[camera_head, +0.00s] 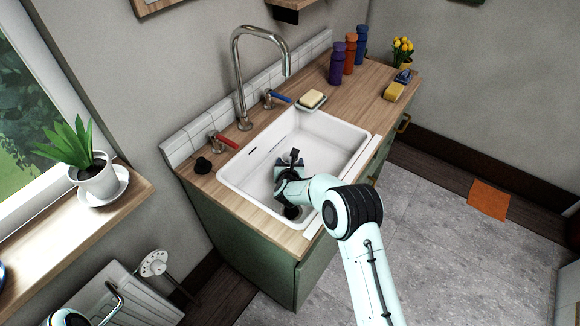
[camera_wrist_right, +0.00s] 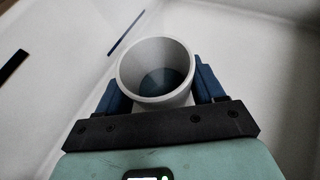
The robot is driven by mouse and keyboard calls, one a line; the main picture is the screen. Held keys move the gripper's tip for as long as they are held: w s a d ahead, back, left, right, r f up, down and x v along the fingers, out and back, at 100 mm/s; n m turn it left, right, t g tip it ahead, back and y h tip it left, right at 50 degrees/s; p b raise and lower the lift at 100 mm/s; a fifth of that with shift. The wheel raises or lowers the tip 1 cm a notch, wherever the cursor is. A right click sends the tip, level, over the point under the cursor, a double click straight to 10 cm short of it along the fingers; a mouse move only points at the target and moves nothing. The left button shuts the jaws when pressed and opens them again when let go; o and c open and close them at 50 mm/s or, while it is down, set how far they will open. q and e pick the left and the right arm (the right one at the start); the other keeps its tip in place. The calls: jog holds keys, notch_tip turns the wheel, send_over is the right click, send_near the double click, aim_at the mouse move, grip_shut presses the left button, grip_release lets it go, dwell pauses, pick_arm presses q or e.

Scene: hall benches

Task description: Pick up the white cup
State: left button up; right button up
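The white cup (camera_wrist_right: 157,97) shows in the right wrist view, its open round mouth towards the camera and its inside dark at the bottom. My right gripper (camera_wrist_right: 160,84) has a blue-padded finger against each side of it, with no clear gap. In the head view my right gripper (camera_head: 289,162) is down inside the white sink (camera_head: 335,135), and I cannot make out the cup there. Whether the cup touches the sink floor cannot be told. Part of my left arm shows at the bottom left, but its gripper is out of view.
A tall faucet (camera_head: 237,78) stands behind the sink, beside red and blue tap handles. A soap dish (camera_head: 311,101) is at the sink's back right corner. Several bottles (camera_head: 349,52), yellow flowers (camera_head: 403,50) and a sponge (camera_head: 393,92) stand farther right. A potted plant (camera_head: 97,180) is on the sill.

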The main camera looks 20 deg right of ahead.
jog(key=shift+c, duration=1.2)
jog(key=shift+r, duration=0.2)
